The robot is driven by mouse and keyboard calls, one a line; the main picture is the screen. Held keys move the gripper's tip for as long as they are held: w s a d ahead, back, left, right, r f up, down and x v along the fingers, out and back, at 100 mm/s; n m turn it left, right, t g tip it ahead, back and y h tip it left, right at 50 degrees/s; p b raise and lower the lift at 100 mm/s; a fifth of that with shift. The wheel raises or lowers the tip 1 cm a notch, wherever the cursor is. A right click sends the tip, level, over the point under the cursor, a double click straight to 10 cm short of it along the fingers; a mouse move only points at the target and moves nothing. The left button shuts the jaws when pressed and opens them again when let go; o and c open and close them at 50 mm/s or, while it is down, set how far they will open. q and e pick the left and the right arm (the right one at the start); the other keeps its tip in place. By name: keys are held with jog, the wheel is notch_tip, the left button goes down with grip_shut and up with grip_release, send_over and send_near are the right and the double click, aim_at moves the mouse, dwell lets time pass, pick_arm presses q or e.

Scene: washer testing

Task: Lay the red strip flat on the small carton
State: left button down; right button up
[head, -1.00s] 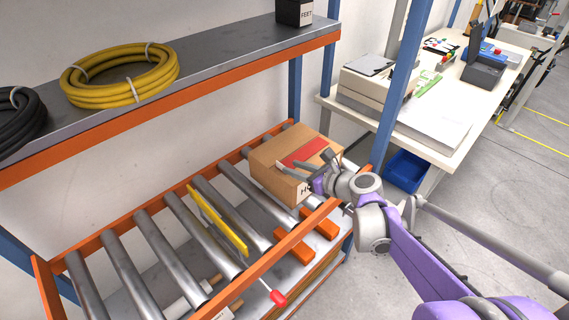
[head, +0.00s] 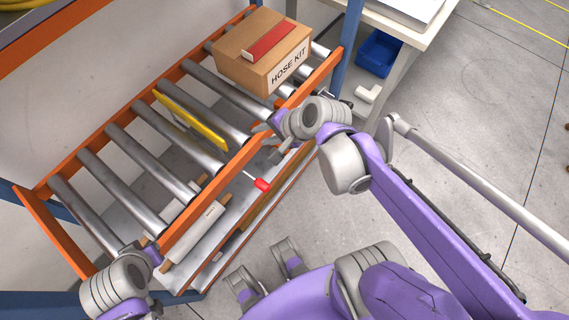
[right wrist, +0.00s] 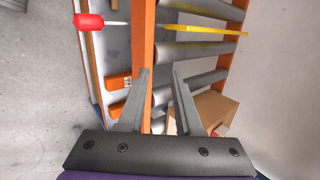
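The small carton (head: 235,62), brown and marked HOSE KIT, stands at the far right end of the roller rack. The red strip (head: 269,40) lies flat on its top, near the labelled side.
A yellow bar (head: 190,118) stands among the rollers. A red-handled tool (head: 262,184) sticks out below the front rail (head: 210,205). A blue bin (head: 378,52) is under the table at the back right.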

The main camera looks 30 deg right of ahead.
jog(key=s+f+n+g+h, duration=0.2)
jog(key=s+n, duration=0.7)
jog(key=n, duration=0.5)
jog(key=shift+f+h, duration=0.8)
jog(key=shift+f, duration=0.15)
notch_tip(320, 180, up, 7)
jog(key=w+p, duration=0.1)
jog(key=p, duration=0.5)
jog(key=shift+w+r, duration=0.15)
jog(key=shift+w, duration=0.1)
jog(key=shift+w, duration=0.15)
